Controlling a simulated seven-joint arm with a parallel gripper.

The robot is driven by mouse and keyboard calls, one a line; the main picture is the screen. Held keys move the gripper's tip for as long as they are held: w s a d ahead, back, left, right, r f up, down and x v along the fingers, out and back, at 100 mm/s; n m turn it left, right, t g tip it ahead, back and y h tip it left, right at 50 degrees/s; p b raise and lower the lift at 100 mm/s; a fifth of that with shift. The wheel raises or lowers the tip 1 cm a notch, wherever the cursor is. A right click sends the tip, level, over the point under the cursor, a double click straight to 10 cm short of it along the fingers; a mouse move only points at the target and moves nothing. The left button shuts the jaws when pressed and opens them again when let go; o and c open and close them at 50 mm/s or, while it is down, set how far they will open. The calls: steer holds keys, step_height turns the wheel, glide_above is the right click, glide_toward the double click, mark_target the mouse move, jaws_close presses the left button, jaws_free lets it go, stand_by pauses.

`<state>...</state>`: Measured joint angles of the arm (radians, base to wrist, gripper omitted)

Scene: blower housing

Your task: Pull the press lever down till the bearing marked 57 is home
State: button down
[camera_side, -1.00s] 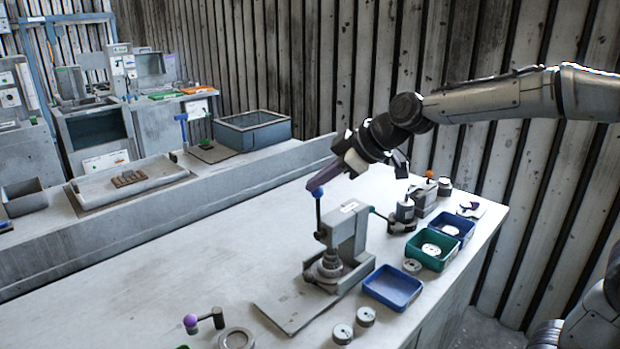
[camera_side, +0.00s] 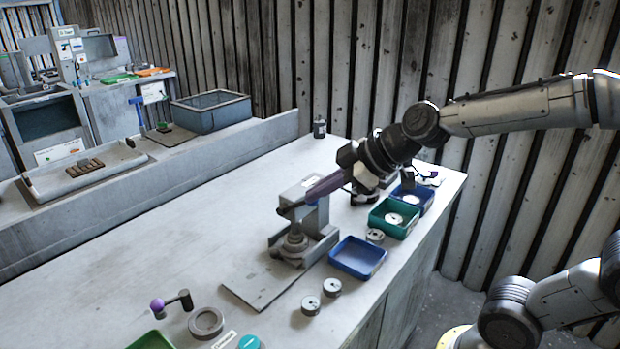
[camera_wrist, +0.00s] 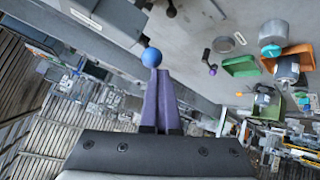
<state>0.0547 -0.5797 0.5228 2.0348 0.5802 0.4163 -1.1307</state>
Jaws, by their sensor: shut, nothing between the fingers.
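The grey press (camera_side: 316,216) stands on the bench with its flat base plate (camera_side: 258,284) in front. A round stepped metal part (camera_side: 295,242) sits under its ram; I cannot read a 57 on it. My gripper (camera_side: 284,211) has purple fingers, shut and empty, slanting down across the press head. In the wrist view the blue ball knob of the lever (camera_wrist: 151,57) is right at the fingertips (camera_wrist: 161,74), apparently touching, not between them. In the side view the fingers hide the knob and most of the lever.
A blue tray (camera_side: 358,258), a green tray (camera_side: 393,217) and another blue tray (camera_side: 424,196) line the bench's right edge. Two small metal discs (camera_side: 321,296) lie in front. A purple-knobbed handle (camera_side: 172,302) and a ring (camera_side: 206,322) lie at front left.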

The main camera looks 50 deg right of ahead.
steer(key=shift+s+d+f+g, duration=0.15)
steer(key=shift+s+f, duration=0.1)
steer(key=shift+f, duration=0.55)
steer(key=shift+s+f+g, duration=0.15)
steer(key=shift+s+f, duration=0.1)
steer(key=shift+f, duration=0.55)
steer(key=shift+w+f, duration=0.1)
steer(key=shift+w, duration=0.05)
step_height(320, 180, up, 5)
steer(key=w+a, duration=0.1)
steer(key=a, duration=0.2)
steer(key=s+d+f+m+g, duration=0.1)
steer(key=s+d+m, duration=0.1)
steer(key=s, duration=0.4)
steer(key=s+d+f+m+g+h, duration=0.1)
steer(key=s+d+f+m, duration=0.1)
steer(key=s, duration=0.4)
steer(key=s+d+f+m+g+h, duration=0.1)
steer(key=s+m, duration=0.2)
steer(key=s, duration=0.4)
steer(key=shift+d+f+m, duration=0.3)
steer(key=shift+d+f, duration=0.1)
